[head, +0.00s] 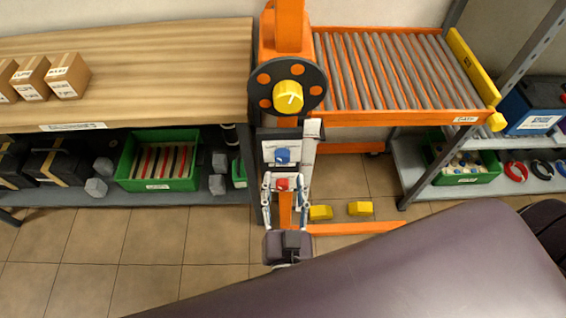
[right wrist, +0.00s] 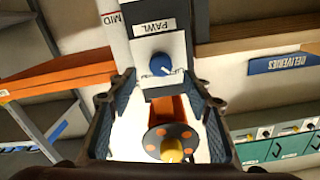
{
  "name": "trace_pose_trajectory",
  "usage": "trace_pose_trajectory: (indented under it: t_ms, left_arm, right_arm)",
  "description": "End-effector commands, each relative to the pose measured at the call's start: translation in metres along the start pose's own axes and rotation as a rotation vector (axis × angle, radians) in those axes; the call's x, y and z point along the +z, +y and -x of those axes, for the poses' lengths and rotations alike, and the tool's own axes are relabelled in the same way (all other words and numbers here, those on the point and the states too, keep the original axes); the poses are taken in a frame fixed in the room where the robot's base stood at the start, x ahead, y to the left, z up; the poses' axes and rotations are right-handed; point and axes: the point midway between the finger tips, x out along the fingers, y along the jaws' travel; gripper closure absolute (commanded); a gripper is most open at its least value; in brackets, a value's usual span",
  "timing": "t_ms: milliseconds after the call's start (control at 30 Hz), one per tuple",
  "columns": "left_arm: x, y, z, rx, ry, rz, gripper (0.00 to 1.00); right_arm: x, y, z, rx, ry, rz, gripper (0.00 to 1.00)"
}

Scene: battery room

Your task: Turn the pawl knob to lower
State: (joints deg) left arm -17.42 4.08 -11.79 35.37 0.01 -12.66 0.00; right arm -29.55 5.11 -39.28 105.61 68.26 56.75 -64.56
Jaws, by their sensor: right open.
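The blue pawl knob (head: 282,156) sits on a white plate (head: 270,147) on the front of the orange lift, below the hand wheel. In the right wrist view the knob (right wrist: 161,64) is under a label reading PAWL (right wrist: 153,27). A pale mark on the knob points toward its lower right. My right gripper (head: 284,180) is open, its fingers pointing up toward the plate just below the knob. In the right wrist view the knob shows just beyond and between the fingertips (right wrist: 160,82), apart from them. My left gripper is not in view.
The dark hand wheel (head: 313,77) with a yellow knob (head: 288,96) is above. An orange roller bed (head: 400,118) extends right; a wooden bench (head: 170,60) with boxes stands left. Two yellow blocks (head: 360,208) are low beside the lift. Floor is clear at left.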

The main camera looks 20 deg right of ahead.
Motion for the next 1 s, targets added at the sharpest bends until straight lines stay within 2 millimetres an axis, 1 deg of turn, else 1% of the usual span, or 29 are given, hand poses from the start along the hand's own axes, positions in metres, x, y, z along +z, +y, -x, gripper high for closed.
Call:
trace_pose_trajectory:
  t_ms: [33,100,200,300,467,700,1000]
  left_arm:
    - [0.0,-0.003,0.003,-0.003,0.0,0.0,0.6]
    - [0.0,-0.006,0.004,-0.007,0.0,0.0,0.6]
    - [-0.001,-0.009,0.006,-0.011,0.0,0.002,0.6]
    - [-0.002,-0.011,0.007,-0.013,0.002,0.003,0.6]
    - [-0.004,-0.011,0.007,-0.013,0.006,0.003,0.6]
    - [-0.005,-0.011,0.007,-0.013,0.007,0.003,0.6]
    - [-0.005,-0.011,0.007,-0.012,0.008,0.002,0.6]
  right_arm:
    - [-0.003,-0.001,-0.01,-0.001,0.005,0.001,0.54]
    - [-0.002,-0.001,-0.022,-0.002,0.005,0.003,0.54]
    - [-0.002,-0.001,-0.037,-0.003,0.004,0.002,0.54]
    - [-0.001,-0.001,-0.048,-0.003,0.003,0.002,0.54]
    - [0.0,-0.001,-0.055,-0.003,0.001,0.002,0.54]
    - [0.0,0.0,-0.056,-0.003,0.001,0.002,0.55]
    - [0.0,0.0,-0.056,-0.003,0.001,0.002,0.89]
